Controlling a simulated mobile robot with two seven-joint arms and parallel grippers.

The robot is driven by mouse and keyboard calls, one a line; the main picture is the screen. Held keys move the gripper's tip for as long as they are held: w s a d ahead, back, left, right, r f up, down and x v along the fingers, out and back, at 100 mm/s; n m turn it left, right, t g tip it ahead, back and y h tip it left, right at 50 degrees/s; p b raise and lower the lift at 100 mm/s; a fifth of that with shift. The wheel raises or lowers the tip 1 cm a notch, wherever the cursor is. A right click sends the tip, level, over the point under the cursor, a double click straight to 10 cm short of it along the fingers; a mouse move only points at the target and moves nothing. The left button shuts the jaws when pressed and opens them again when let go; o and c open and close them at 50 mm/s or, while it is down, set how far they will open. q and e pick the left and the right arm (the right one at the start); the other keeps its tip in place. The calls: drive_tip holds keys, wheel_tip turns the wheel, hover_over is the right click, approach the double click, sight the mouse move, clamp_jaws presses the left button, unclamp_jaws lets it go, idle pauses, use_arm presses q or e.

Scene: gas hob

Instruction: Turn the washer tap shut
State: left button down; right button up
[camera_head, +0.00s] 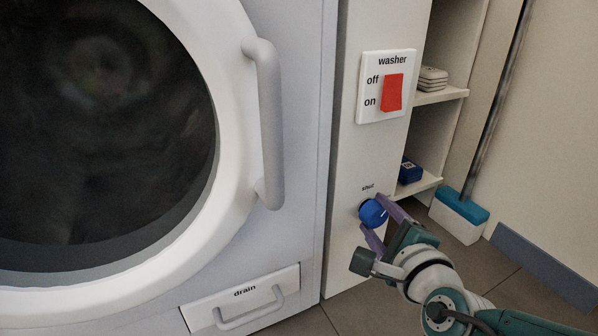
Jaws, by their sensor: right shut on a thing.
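The washer tap (371,213) is a round blue knob low on the pale panel right of the washing machine. A small "shut" label is printed just above it. My right gripper (377,222) reaches in from the lower right, its purple fingers shut on the blue tap, one above and one below. The fingers hide part of the knob, and I cannot tell how far it is turned. My left gripper is not in view.
The washing machine (262,300) with its round door and handle (268,125) fills the left. A drain drawer (240,296) is below. A red washer switch (392,92) is above the tap.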

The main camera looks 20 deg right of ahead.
drive_tip(key=n+b, duration=0.1)
drive_tip(key=n, duration=0.1)
drive_tip(key=n+t+h+b, duration=0.1)
drive_tip(key=n, duration=0.1)
drive_tip(key=shift+a+f+h+b, duration=0.1)
drive_tip(key=shift+f+h+b, duration=0.2)
drive_tip(key=shift+f+b, duration=0.1)
drive_tip(key=shift+n+t+h+b, duration=0.3)
drive_tip(key=shift+n+t+b, duration=0.3)
drive_tip(key=shift+n, duration=0.6)
drive_tip(key=shift+r, duration=0.1)
drive_tip(key=o, duration=1.4)
